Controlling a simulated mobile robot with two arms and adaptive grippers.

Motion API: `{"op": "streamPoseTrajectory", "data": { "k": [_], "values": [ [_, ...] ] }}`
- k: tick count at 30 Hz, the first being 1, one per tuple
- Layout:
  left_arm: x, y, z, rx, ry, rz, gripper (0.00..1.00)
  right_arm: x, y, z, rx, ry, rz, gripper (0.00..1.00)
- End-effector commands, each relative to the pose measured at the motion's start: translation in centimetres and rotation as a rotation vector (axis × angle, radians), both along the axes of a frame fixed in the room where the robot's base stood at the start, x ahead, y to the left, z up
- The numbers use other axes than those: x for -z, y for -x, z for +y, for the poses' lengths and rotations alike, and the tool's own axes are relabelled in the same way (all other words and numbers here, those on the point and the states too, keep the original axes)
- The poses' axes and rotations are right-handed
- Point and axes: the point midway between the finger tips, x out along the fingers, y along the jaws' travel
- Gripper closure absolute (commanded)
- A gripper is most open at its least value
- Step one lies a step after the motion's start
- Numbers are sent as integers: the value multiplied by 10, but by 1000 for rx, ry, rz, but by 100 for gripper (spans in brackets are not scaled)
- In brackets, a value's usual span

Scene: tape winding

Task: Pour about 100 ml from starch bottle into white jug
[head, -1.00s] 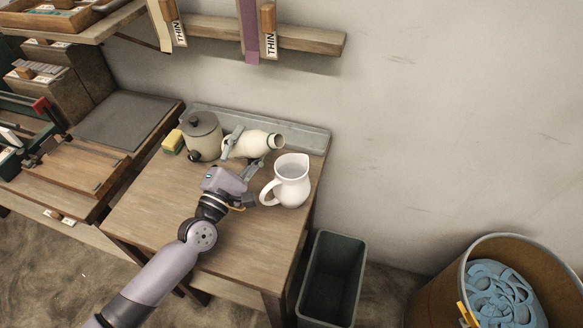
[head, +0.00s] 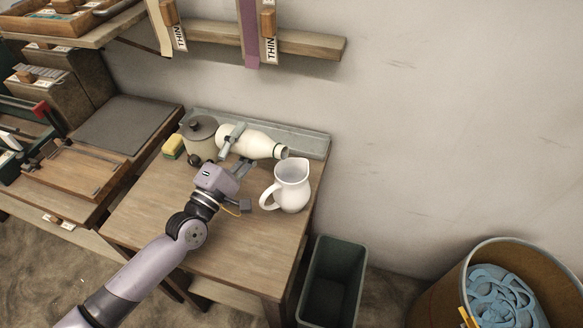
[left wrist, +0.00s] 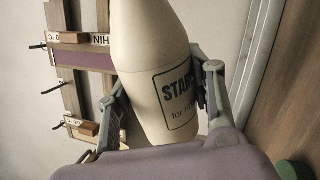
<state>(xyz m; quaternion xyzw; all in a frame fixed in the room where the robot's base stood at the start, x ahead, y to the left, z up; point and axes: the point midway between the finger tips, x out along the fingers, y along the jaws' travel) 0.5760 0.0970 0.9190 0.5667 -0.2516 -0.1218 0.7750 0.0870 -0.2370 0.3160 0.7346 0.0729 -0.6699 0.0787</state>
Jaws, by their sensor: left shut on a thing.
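The cream starch bottle (head: 257,143) is held tilted, close to lying on its side, with its mouth to the right and a little lower than its base. My left gripper (head: 238,152) is shut on the bottle's body, one finger on each side. In the left wrist view the starch bottle (left wrist: 160,75) shows its label between the fingers of the left gripper (left wrist: 163,95). The white jug (head: 292,190) stands upright on the table, handle to the left. The bottle's mouth is just above and behind the jug's rim in the picture. No stream of liquid is visible. My right gripper is not in view.
A lidded pot (head: 200,138) and a yellow-green sponge (head: 173,146) stand at the table's back left. A dark bin (head: 333,278) stands right of the wooden table (head: 150,215). The table's front is clear.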

Motion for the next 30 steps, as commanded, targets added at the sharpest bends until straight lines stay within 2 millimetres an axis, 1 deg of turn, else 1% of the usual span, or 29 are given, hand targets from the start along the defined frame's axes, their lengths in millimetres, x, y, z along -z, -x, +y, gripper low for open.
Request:
{"op": "streamPoseTrajectory", "data": {
  "k": [1,21,30],
  "values": [
    [-3,0,0,0,-5,-7,90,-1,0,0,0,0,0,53],
    [-13,2,-3,-1,-89,-61,90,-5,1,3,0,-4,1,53],
    [-15,0,-1,-1,-101,-70,90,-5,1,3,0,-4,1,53]
  ]
}}
